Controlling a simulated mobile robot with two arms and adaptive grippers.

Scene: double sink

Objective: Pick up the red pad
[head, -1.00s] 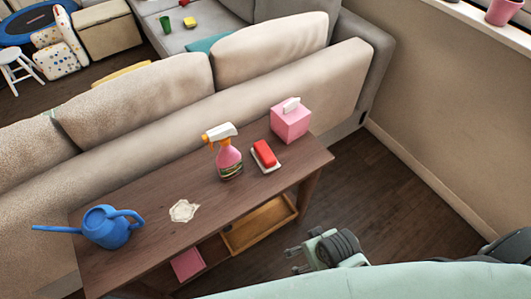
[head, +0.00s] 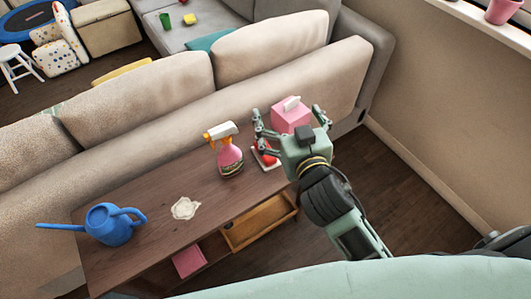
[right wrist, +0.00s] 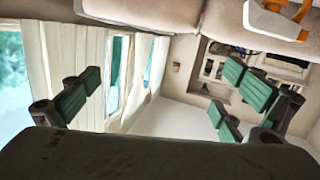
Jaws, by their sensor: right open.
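The red pad (head: 268,153) lies on a small white tray (head: 262,164) on the dark wooden console table, partly hidden by my right gripper. My right gripper (head: 289,118) is open, its fingers spread, in front of the pink tissue box and over the pad's side of the table. I cannot tell how high it is above the pad. In the right wrist view its green finger pads (right wrist: 158,98) stand wide apart with nothing between them; the red pad is not in that view. My left gripper is not in view.
A pink spray bottle (head: 229,158) stands just left of the pad; its white and orange head shows in the right wrist view (right wrist: 280,18). The pink tissue box (head: 291,116) is behind. A cream spill-like patch (head: 185,208) and a blue watering can (head: 111,225) are further left. The sofa (head: 150,125) backs the table.

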